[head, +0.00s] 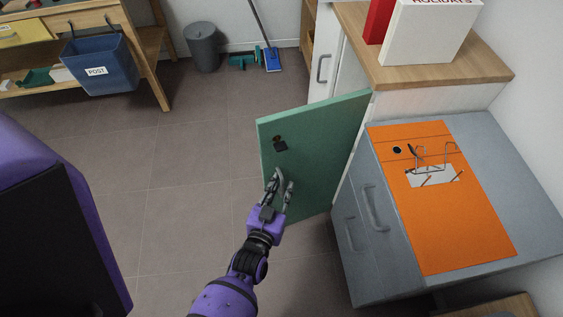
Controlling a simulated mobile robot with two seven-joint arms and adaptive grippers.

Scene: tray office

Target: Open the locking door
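The green door (325,140) stands swung out from the front of the white cabinet (430,98), roughly square to it, in the head view. A small dark lock or handle (280,143) sits near its free upper left corner. I cannot tell whether a fingertip touches the door. My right gripper is not in view.
A grey drawer cabinet (530,165) with an orange mat (440,225) stands close on the right. A wooden counter (470,72) holds a white box (425,35). A blue post bin (100,75), grey bin (203,48) and broom (271,60) are at the back. Floor left of the door is clear.

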